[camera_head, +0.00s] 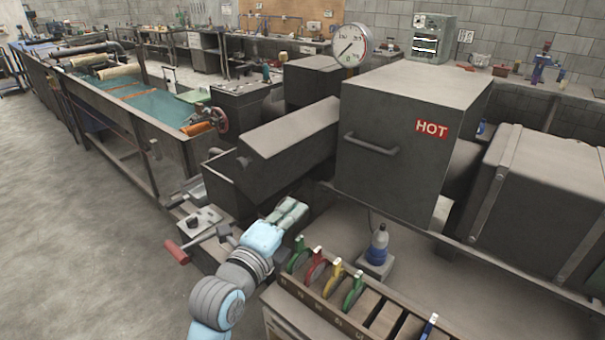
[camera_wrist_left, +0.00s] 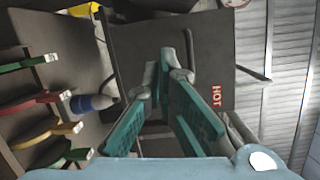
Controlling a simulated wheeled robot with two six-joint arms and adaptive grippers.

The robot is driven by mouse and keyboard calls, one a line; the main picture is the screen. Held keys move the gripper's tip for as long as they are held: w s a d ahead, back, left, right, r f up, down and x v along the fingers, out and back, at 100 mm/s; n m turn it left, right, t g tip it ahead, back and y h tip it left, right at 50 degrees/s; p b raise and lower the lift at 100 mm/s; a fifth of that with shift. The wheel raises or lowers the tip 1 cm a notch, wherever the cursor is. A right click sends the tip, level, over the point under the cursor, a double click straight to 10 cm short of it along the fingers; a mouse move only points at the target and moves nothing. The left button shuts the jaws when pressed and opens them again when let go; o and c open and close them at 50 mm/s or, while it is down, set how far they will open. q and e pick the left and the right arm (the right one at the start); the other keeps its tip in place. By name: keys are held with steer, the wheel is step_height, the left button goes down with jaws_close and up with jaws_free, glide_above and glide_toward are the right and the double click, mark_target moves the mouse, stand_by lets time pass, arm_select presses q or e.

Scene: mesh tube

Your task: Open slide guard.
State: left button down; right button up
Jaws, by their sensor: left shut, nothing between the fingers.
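The slide guard appears to be the large dark grey box (camera_head: 385,110) with a red HOT label and a bar handle (camera_head: 371,143) on its front face. My left gripper (camera_head: 292,212) is shut and empty. It is in front of and below the guard, apart from the handle. Its teal fingers (camera_wrist_left: 172,70) show in the left wrist view. My right gripper is in neither view.
A rack (camera_head: 335,305) with several coloured rings stands in front, right of my left arm. A blue-and-grey bottle (camera_head: 378,246) stands behind it. A red-handled lever (camera_head: 178,252) is left of my arm. An angled metal cover (camera_head: 290,140) adjoins the guard's left side.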

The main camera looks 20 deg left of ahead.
mark_target(294, 147)
arm_select(q)
steer(key=w+a+r+m+t+p, duration=0.1)
steer(key=w+r, duration=0.4)
steer(key=w, duration=0.6)
steer(key=shift+w+a+m, duration=0.3)
steer(key=shift+w+a, duration=0.05)
steer(key=shift+a, duration=0.15)
steer(key=shift+w+d+r, duration=0.1)
steer(key=shift+r, duration=0.05)
